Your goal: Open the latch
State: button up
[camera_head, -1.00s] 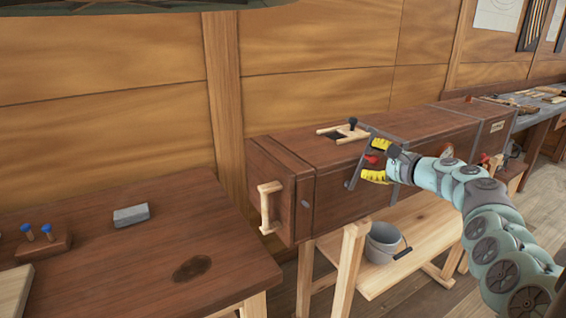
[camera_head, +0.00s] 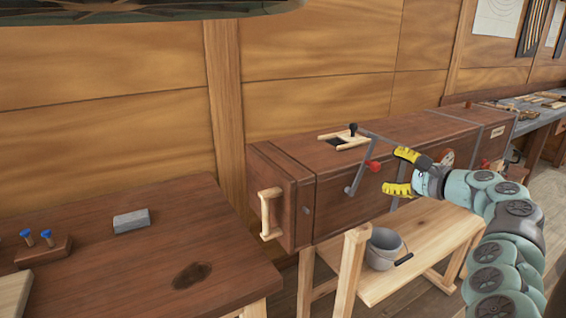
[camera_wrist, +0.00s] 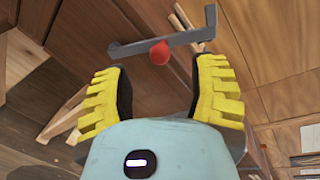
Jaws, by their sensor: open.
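The latch is a grey metal strap (camera_head: 356,178) with a red knob (camera_head: 374,166), on the front of a long dark wooden box (camera_head: 335,205). In the wrist view the grey latch bar (camera_wrist: 185,38) and the round red knob (camera_wrist: 160,54) lie just beyond my fingertips, the knob about midway between them. My gripper (camera_head: 396,171) has yellow ribbed fingers spread open and empty. In the head view it is to the right of the knob, with a gap between. In the wrist view my gripper (camera_wrist: 161,70) shows both fingers apart. Whether the latch is fastened I cannot tell.
A wooden handle (camera_head: 268,213) sticks out of the box's left end. A black-knobbed peg (camera_head: 352,129) stands in a light frame on top. A bucket (camera_head: 383,250) is on the shelf below. A workbench (camera_head: 120,250) is at left.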

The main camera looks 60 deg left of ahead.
jog(key=shift+d+r, duration=0.15)
jog(key=shift+d, duration=0.8)
jog(key=shift+d+r, duration=0.2)
jog(key=shift+d, duration=0.75)
jog(key=shift+d+r, duration=0.15)
jog(key=shift+d, duration=0.8)
